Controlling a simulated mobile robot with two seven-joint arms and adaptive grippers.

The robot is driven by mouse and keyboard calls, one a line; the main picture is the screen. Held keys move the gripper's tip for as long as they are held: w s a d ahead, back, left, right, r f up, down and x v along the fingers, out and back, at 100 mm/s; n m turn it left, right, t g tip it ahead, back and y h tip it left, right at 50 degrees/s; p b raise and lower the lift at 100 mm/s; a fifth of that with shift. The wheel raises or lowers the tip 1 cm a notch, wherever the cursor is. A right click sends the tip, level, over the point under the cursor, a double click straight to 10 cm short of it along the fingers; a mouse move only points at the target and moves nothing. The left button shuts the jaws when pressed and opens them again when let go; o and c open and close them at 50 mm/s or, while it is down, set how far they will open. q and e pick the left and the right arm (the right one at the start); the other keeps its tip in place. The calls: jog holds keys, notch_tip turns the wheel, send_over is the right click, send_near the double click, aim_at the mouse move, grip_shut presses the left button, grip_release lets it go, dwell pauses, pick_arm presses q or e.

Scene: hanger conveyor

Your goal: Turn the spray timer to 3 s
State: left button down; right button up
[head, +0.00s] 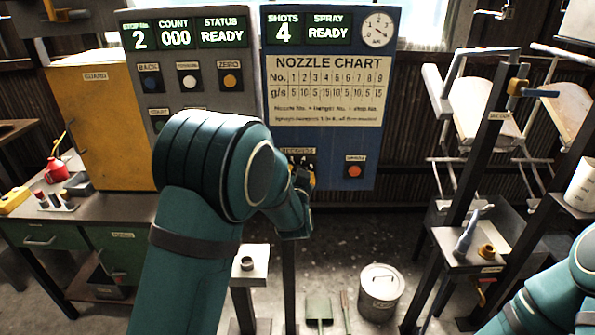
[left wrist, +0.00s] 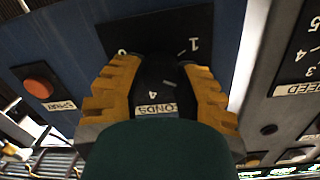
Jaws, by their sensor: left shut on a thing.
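The spray timer is a black knob (left wrist: 157,72) on a dark dial plate (left wrist: 170,24) marked in seconds. The plate is on the blue panel (head: 330,142), just left of an orange button (head: 354,171). In the left wrist view my left gripper (left wrist: 158,76) has its yellow fingers shut on the knob, one on each side. A "1", a "4" and part of the seconds label show around it. The knob's pointer setting cannot be read. In the head view my left wrist hides most of the dial. My right arm shows at the lower right; its gripper is outside the view.
The blue panel's displays (head: 312,28) read shots 4 and spray READY. A grey panel (head: 190,88) with several buttons stands at its left. A post with a small tray (head: 470,262) stands right. A lidded can (head: 380,290) is on the floor.

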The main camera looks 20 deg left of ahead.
pick_arm(q)
jog(key=shift+w+r+m+y+p, duration=0.15)
jog(key=shift+m+p, duration=0.7)
jog(key=shift+m, duration=0.75)
jog(key=shift+s+r+m+y+p, duration=0.15)
jog(key=shift+m+p, duration=0.65)
jog(key=shift+m, duration=0.8)
jog(key=shift+w, duration=0.1)
jog(key=c, duration=0.6)
grip_release()
jog(key=shift+f, duration=0.2)
jog(key=v, duration=1.2)
jog(key=shift+d, duration=0.1)
